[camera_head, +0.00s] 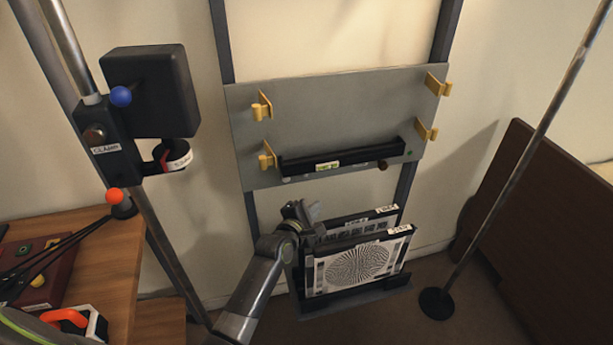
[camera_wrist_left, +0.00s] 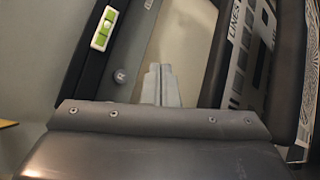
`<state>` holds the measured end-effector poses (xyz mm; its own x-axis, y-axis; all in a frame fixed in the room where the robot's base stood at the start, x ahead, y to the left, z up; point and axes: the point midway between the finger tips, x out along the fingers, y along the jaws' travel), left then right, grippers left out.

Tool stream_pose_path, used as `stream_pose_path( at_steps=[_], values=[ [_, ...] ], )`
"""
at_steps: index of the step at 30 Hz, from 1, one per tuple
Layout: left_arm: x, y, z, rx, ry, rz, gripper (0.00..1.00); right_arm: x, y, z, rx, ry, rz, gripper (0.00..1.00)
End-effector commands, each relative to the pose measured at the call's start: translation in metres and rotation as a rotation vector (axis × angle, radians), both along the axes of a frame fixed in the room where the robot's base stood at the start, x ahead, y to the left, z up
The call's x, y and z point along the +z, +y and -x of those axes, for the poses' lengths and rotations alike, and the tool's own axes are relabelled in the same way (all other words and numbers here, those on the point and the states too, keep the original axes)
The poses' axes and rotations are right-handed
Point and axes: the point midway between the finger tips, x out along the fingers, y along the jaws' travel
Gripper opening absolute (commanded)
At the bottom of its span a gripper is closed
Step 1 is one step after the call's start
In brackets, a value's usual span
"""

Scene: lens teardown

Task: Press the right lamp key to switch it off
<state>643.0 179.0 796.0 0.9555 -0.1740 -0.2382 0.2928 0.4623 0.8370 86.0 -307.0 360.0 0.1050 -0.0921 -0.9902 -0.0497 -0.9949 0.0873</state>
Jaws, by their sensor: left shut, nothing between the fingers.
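A small grey round key marked R (camera_wrist_left: 121,76) shows in the left wrist view, on the grey surface beside the black bar with the green level. I cannot pick it out surely in the head view. My left gripper (camera_head: 305,211) is below the grey panel (camera_head: 330,110), just above the chart plates. In the left wrist view its fingers (camera_wrist_left: 161,84) are shut and empty. The tips appear to the right of the R key in that picture; I see no contact. My right gripper is not in view.
A black holder with chart plates (camera_head: 357,267) stands close below my left gripper. The black bar (camera_head: 340,158) juts from the panel above it. A clamp stand with a black box (camera_head: 152,90) is at left, a thin pole (camera_head: 517,155) at right.

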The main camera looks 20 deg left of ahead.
Motion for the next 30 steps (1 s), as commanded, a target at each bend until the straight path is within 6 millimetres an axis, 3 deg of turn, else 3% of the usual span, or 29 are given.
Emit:
stream_pose_path(
  at_steps=[16,30],
  values=[
    [0.001,0.002,-0.008,0.006,-0.008,0.025,0.00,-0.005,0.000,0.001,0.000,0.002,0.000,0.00],
    [0.000,0.036,-0.058,0.007,-0.008,0.024,0.00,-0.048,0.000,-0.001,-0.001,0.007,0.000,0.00]
  ],
)
